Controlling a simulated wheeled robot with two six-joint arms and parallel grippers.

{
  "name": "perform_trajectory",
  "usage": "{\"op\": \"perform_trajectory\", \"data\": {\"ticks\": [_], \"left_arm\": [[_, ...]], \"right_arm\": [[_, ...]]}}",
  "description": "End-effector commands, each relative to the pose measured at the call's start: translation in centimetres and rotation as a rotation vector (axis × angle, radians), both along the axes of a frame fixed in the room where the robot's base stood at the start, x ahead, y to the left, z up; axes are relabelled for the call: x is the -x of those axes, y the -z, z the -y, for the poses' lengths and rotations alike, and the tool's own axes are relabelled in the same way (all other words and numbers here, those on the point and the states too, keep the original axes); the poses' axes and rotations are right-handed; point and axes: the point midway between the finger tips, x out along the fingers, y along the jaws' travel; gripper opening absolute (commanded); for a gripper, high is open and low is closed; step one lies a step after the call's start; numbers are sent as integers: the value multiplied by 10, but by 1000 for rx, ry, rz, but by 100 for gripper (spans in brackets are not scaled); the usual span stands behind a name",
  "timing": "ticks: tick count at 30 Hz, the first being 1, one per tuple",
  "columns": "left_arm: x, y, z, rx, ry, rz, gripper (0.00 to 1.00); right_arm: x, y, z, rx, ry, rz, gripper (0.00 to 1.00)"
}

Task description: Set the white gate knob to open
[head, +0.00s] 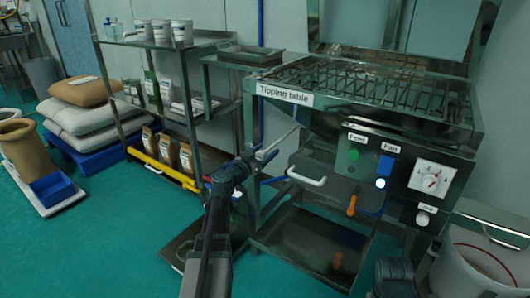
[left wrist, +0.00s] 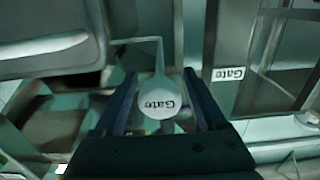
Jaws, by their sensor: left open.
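The white gate knob (left wrist: 160,98) is a round disc marked "Gate", upside down in the left wrist view, with a narrowing stem and a thin bent rod. It lies between the two dark fingers of my left gripper (left wrist: 160,82), which is open with a gap visible on each side. In the head view my left gripper (head: 252,162) is at the left front side of the tipping table (head: 285,96). The knob cannot be made out clearly there. A white "Gate" label (left wrist: 228,73) is right of the knob in the wrist view.
A control panel (head: 402,170) with a green button, blue switch and dial is on the table's front. A white handle (head: 307,178) and an orange handle (head: 351,205) stick out nearby. A shelf rack (head: 158,100) stands left; a round bin (head: 480,262) is at lower right.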

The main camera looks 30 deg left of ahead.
Motion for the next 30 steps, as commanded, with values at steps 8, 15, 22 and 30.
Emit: {"op": "perform_trajectory", "data": {"ticks": [8, 15, 22, 30], "left_arm": [[0, 0, 0, 0, 0, 0, 58], [0, 0, 0, 0, 0, 0, 15], [0, 0, 0, 0, 0, 0, 0], [0, 0, 0, 0, 0, 0, 0]], "right_arm": [[0, 0, 0, 0, 0, 0, 50], [0, 0, 0, 0, 0, 0, 50], [0, 0, 0, 0, 0, 0, 50], [0, 0, 0, 0, 0, 0, 50]]}}
